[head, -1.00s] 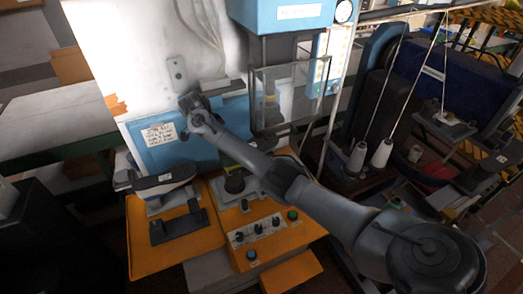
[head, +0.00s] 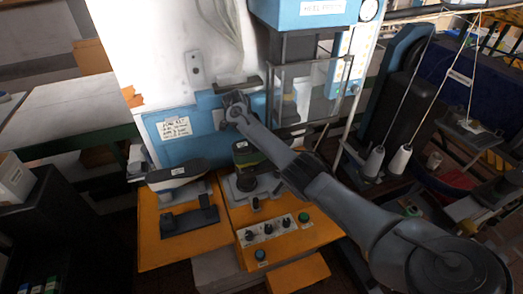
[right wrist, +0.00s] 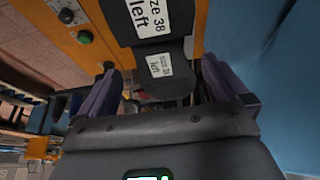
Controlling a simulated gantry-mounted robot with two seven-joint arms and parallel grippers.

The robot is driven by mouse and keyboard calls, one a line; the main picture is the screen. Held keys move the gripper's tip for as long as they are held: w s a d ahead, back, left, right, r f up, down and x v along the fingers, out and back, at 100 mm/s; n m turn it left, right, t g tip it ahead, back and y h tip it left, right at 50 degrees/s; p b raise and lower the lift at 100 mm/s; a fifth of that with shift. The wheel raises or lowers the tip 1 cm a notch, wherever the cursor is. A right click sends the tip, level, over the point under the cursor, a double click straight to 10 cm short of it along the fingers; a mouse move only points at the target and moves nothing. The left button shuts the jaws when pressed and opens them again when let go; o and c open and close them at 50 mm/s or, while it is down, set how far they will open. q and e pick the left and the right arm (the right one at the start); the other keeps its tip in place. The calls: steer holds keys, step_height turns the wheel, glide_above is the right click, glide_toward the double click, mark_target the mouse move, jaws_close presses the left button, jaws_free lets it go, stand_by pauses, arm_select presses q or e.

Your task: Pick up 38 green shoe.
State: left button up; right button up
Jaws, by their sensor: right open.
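The dark green shoe last (head: 246,154) stands on the orange machine base in the head view, partly hidden behind my right arm. In the right wrist view the dark last (right wrist: 165,55) bears white labels reading "size 38 left" and lies close in front of the jaws. My right gripper (right wrist: 160,82) is open, with a purple-grey finger on either side of the last's near end; I cannot tell whether they touch it. In the head view its hand end (head: 235,108) is by the blue panel, above the last. My left gripper is not in view.
A second dark shoe last (head: 178,172) stands on the left of the orange base (head: 160,245). A control panel with knobs (head: 268,232) lies in front. The blue panel (head: 180,130) and clear guard (head: 308,92) stand close behind. White thread cones (head: 400,160) are at the right.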

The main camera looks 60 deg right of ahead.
steer(key=shift+x, duration=1.6)
steer(key=shift+c, duration=0.5)
steer(key=c, duration=1.4)
steer(key=shift+r, duration=0.1)
steer(key=shift+c, duration=0.7)
steer(key=shift+r, duration=0.1)
